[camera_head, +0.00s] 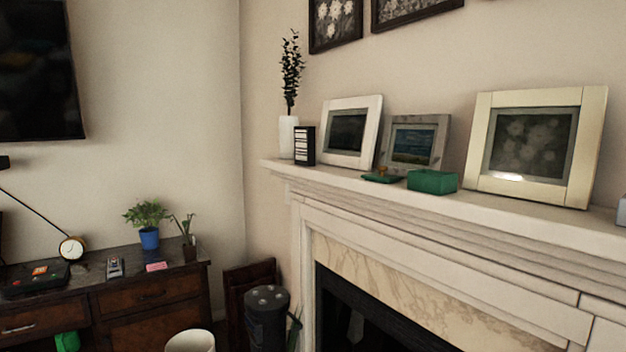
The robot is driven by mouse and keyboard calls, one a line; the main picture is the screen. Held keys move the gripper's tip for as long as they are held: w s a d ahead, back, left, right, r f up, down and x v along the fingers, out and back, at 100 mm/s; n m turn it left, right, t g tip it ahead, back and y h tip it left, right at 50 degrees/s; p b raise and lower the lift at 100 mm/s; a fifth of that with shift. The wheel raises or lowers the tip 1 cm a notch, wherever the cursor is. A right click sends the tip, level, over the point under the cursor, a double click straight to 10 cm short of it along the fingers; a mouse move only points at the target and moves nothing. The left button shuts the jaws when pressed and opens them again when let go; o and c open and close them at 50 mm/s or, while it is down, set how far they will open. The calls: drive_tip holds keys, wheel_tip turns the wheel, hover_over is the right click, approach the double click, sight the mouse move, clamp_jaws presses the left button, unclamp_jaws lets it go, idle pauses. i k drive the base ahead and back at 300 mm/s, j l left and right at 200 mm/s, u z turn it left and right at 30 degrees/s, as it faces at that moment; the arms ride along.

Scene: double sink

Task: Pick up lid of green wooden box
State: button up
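The green wooden box (432,182) sits on the white mantel shelf (500,208), in front of the gap between two picture frames. A thin, flat green piece with a small brownish knob, which looks like its lid (381,179), lies on the shelf just left of the box. The lid is apart from the box and close to the shelf's front edge. My gripper is not in view.
Behind the lid and box lean a white frame (350,131), a grey frame (414,143) and a large cream frame (537,146). A white vase (288,137) and a black-and-white box (304,145) stand left. A dark wooden dresser (150,292) stands far left.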

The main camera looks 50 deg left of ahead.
sight(381, 177)
drive_tip(key=u, duration=1.55)
